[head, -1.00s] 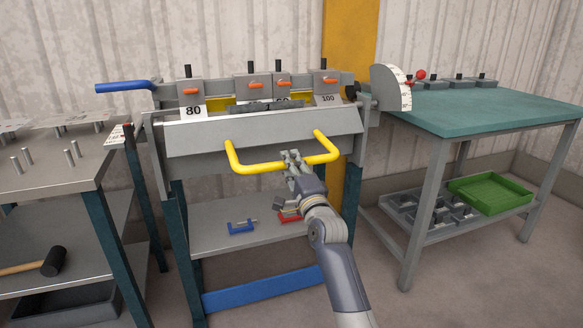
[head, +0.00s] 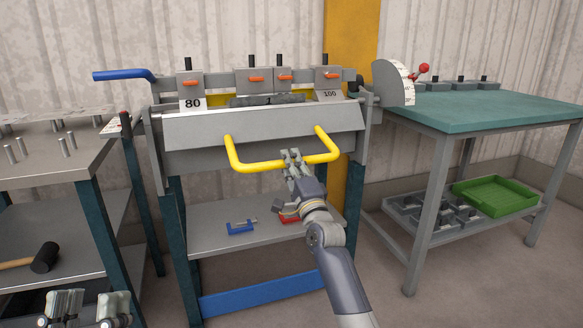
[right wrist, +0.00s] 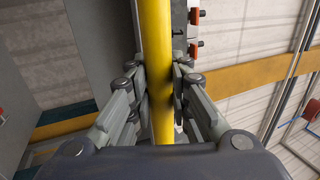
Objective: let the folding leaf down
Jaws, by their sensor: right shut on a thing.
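The folding leaf (head: 260,126) is a grey panel across the front of the panel bender, with its face sloping toward me. A yellow U-shaped handle (head: 250,167) stands out from it. My right gripper (head: 291,157) is shut on the handle's crossbar, right of its middle. In the right wrist view the yellow bar (right wrist: 156,65) runs between the fingers of this gripper (right wrist: 162,92). My left gripper (head: 89,304) is at the bottom left, its fingers apart and empty, away from the bender. The fingers hide a little of the bar.
Clamping blocks (head: 190,88) and a blue lever (head: 122,75) top the bender. A dial plate (head: 393,83) stands at its right end. A grey table with a mallet (head: 45,257) below is at left. A teal-topped table (head: 480,108) is at right, a green tray (head: 495,196) on its shelf.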

